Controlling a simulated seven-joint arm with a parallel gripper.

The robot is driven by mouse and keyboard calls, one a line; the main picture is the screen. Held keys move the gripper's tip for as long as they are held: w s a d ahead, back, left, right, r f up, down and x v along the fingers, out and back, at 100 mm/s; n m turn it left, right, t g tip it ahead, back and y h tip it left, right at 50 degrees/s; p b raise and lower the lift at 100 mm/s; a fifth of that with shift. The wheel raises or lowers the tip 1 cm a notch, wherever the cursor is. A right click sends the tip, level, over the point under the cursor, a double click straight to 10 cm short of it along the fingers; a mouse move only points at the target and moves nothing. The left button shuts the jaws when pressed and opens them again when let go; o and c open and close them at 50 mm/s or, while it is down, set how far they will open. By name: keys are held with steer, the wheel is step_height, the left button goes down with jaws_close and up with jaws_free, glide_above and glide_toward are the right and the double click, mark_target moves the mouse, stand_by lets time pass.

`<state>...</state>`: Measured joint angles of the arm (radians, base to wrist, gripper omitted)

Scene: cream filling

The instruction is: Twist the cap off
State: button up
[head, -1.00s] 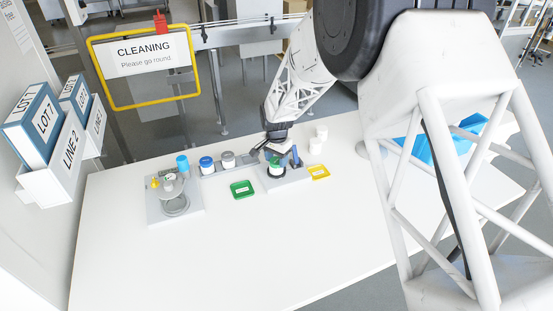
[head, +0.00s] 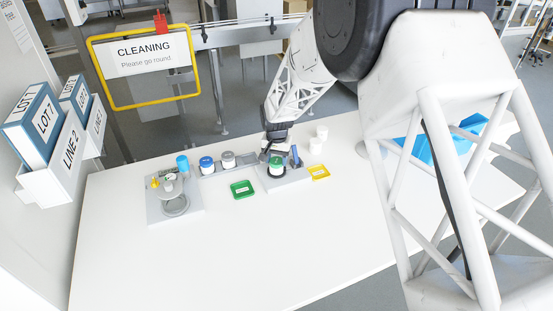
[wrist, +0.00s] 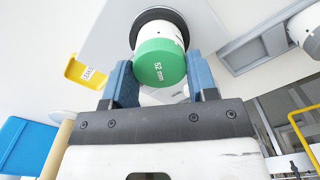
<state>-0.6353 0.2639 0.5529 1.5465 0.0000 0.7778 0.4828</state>
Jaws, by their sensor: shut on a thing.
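A white jar (head: 276,171) with a green cap (head: 277,161) stands upright in a light grey fixture (head: 295,181) on the table. In the wrist view the green cap (wrist: 160,68), marked "52 mm", faces the camera, with the white jar (wrist: 158,30) behind it in a dark ring. My gripper (head: 273,150) is above the jar in the head view. In the wrist view my gripper's (wrist: 159,75) blue fingers stand on either side of the cap, shut on it. The cap appears to sit on the jar; I cannot tell whether it is loose.
A green tray (head: 242,190) lies left of the fixture, a yellow tray (head: 319,172) right of it. A blue upright part (head: 295,154) stands beside the jar. Blue-capped (head: 206,162) and grey-capped (head: 228,158) jars and a stand (head: 174,187) are to the left. White jars (head: 316,145) stand behind. The front table is clear.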

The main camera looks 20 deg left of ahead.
steer(key=n, duration=0.4)
steer(key=shift+s+f+n, duration=0.1)
steer(key=shift+f+n, duration=0.05)
steer(key=shift+n, duration=0.25)
steer(key=o, duration=0.8)
steer(key=m, duration=0.4)
steer(key=shift+m, duration=0.8)
steer(key=shift+m, duration=0.3)
